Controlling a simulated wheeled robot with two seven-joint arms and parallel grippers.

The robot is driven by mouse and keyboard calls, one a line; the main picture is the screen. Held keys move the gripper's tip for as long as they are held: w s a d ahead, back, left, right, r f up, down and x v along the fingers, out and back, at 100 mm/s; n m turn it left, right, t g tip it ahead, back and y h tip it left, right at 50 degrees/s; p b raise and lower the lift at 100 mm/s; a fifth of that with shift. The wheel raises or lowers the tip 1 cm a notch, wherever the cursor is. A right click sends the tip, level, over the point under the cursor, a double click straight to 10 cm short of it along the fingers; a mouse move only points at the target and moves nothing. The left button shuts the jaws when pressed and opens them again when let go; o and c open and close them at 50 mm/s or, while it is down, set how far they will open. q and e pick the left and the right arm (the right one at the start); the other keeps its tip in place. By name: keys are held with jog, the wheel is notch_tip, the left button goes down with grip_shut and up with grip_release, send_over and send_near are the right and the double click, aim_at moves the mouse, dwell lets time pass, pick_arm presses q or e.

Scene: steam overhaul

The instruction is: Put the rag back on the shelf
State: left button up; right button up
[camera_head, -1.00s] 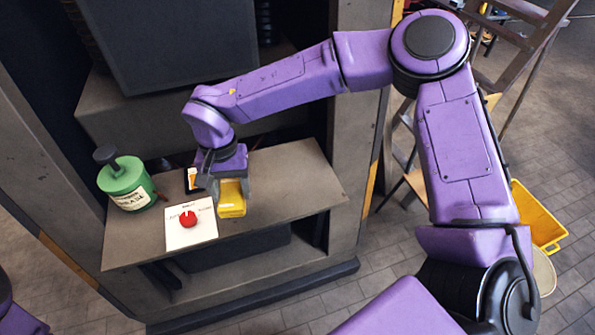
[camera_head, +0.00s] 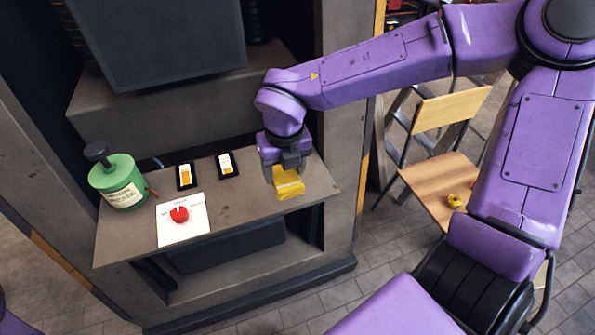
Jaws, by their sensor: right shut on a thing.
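The yellow rag (camera_head: 289,187) is a folded block in the jaws of my right gripper (camera_head: 287,170). The gripper points down and is shut on it. The rag is at the right end of the grey shelf (camera_head: 240,210); I cannot tell whether it touches the surface or hangs just above it. The gripper hides the rag's far part. My left gripper is out of view; only a bit of purple shows at the lower left edge.
A green canister (camera_head: 119,182) stands at the shelf's left end. A white plate with a red knob (camera_head: 179,214) lies at the front. Two dark switches (camera_head: 186,176) (camera_head: 227,165) sit behind.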

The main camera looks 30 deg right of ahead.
jog(key=w+d+f+p, duration=0.2)
jog(key=w+d+f, duration=0.2)
jog(key=d+f, duration=0.1)
jog(key=w+d+f+p, duration=0.2)
jog(key=w+d+f, duration=0.2)
jog(key=w+f, duration=0.1)
jog(key=shift+d, duration=0.4)
notch_tip(320, 180, down, 2)
jog(key=shift+f+p, duration=0.2)
jog(key=shift+p, duration=0.3)
jog(key=shift+a+f, duration=0.1)
jog(key=shift+f, duration=0.25)
jog(key=o, duration=1)
jog(key=shift+r, duration=0.2)
jog(key=r, duration=0.4)
jog(key=s+r+b, duration=0.1)
jog(key=r, duration=0.3)
jog(key=r+b, duration=0.1)
jog(key=r, duration=0.3)
jog(key=shift+s+a, duration=0.15)
jog(key=shift+s, duration=0.05)
